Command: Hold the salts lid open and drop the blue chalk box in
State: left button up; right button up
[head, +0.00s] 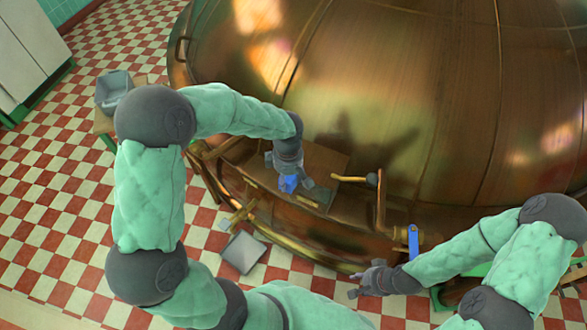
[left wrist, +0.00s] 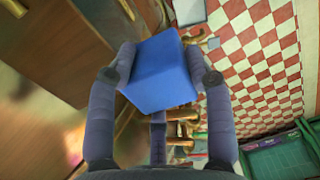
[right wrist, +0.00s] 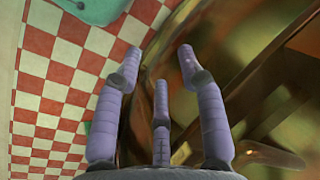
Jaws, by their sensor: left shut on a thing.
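The blue chalk box (head: 289,183) is held in my left gripper (head: 290,176), beside the copper kettle. In the left wrist view the box (left wrist: 160,75) fills the space between the fingers (left wrist: 158,62). A brown copper panel (head: 322,162), perhaps the salts lid, shows behind this gripper on the kettle's side, with a brass bar and dark knob (head: 371,179) at its right. I cannot tell how far it is open; the arm and hand hide part of it. My right gripper (head: 365,281) is open and empty, low by the kettle's front rim; its fingers are spread in the right wrist view (right wrist: 160,52).
The big copper kettle (head: 400,80) fills the back. A copper pipe with a blue valve handle (head: 413,243) stands near my right arm. A grey tray (head: 243,252) is at the lower left of the kettle. A grey bin (head: 114,88) sits on a stool at left.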

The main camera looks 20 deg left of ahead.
pick_arm(q)
jog(key=shift+s, duration=1.15)
pick_arm(e)
jog(key=shift+c, duration=0.3)
